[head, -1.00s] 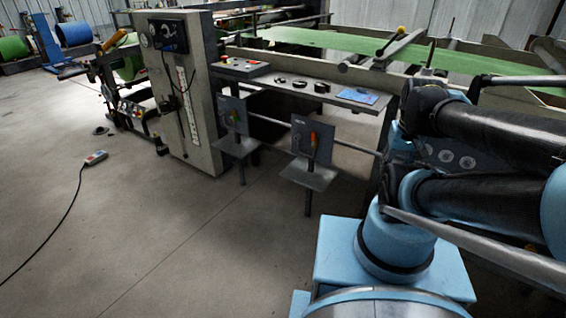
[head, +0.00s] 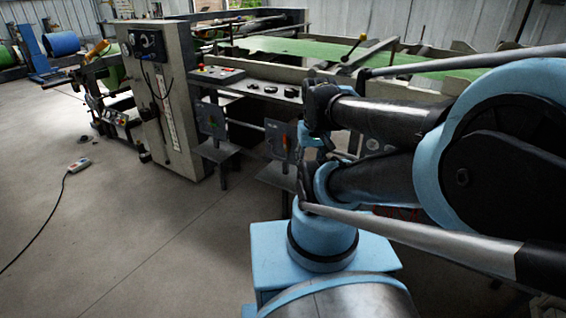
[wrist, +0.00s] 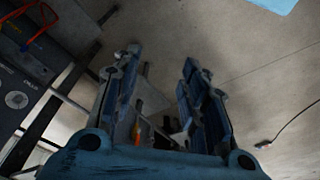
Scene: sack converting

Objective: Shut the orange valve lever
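Two small grey valve plates stand below the machine's ledge in the head view. The right plate (head: 272,133) carries a thin reddish-orange lever (head: 285,144), partly hidden by my arm. The left plate (head: 205,112) carries another small reddish lever (head: 212,119). Both levers are too small to tell their exact angle. In the wrist view my gripper (wrist: 165,75) is open, with a wide gap between its fingers. An orange piece (wrist: 137,133) shows low between the fingers, near the left one; I cannot tell which lever it belongs to. Nothing is visibly held.
The ledge with knobs (head: 270,89) runs above the plates. A tall grey control cabinet (head: 160,95) stands to their left. A corded switch box (head: 79,166) lies on the open floor at left. Red-handled parts (wrist: 42,22) show at the wrist view's upper left.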

